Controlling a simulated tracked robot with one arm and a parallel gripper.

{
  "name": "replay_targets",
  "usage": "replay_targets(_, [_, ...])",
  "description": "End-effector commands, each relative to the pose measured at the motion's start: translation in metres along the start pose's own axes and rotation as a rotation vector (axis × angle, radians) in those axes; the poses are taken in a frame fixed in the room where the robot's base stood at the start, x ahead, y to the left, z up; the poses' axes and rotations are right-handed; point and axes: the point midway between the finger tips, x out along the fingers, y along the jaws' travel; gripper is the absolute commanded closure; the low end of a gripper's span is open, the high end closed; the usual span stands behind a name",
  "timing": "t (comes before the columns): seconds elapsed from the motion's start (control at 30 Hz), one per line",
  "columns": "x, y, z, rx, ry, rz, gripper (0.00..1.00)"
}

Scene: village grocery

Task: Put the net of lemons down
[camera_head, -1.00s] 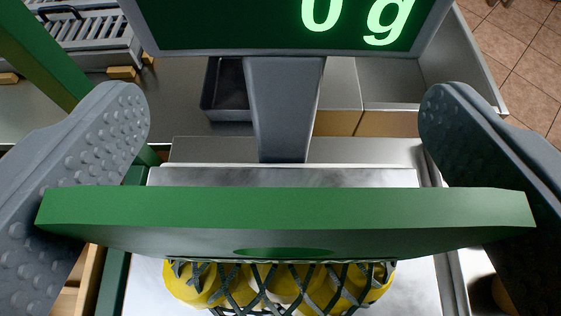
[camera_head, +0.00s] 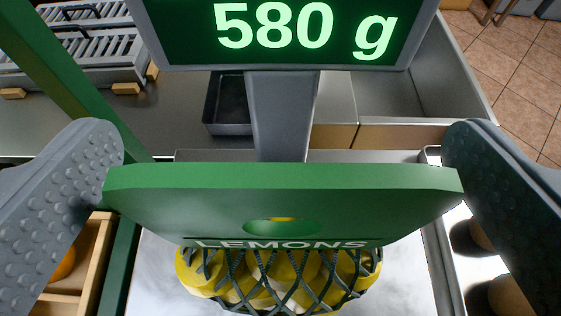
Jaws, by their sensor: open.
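The net of lemons (camera_head: 280,280) rests on the metal pan of a scale (camera_head: 400,285). Yellow lemons show through its dark mesh, and its green header card (camera_head: 285,195), lettered LEMONS, stands above them, tilted. The scale display (camera_head: 300,30) reads 580 g. My gripper (camera_head: 283,165) is open, with one studded finger on each side of the card. The underside of the net is hidden.
The scale's post (camera_head: 282,115) rises just behind the card. A wooden crate (camera_head: 92,255) with an orange fruit (camera_head: 64,265) stands at left. Round brownish items (camera_head: 505,295) lie at lower right. A dark tray (camera_head: 228,105) and a metal bin (camera_head: 400,90) are behind.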

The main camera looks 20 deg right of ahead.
Motion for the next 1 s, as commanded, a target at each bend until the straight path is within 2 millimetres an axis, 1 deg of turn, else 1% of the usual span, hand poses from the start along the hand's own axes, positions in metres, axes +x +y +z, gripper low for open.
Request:
replay_targets(0.03, [-0.008,0.001,-0.002,0.0,0.003,0.001,0.0])
replay_targets(0.1, [-0.017,0.0,-0.001,0.0,0.003,0.0,0.0])
replay_targets(0.6, [-0.081,0.0,0.0,0.0,0.001,0.0,0.0])
replay_targets(0.8, [-0.095,0.0,0.0,0.001,0.001,0.0,0.0])
replay_targets(0.9, [-0.099,-0.001,-0.002,0.0,0.002,-0.001,0.0])
replay_targets(0.97, [-0.103,-0.004,-0.008,-0.001,0.006,-0.007,0.0])
replay_targets(1.0, [-0.106,-0.008,-0.016,-0.004,0.011,-0.016,0.0])
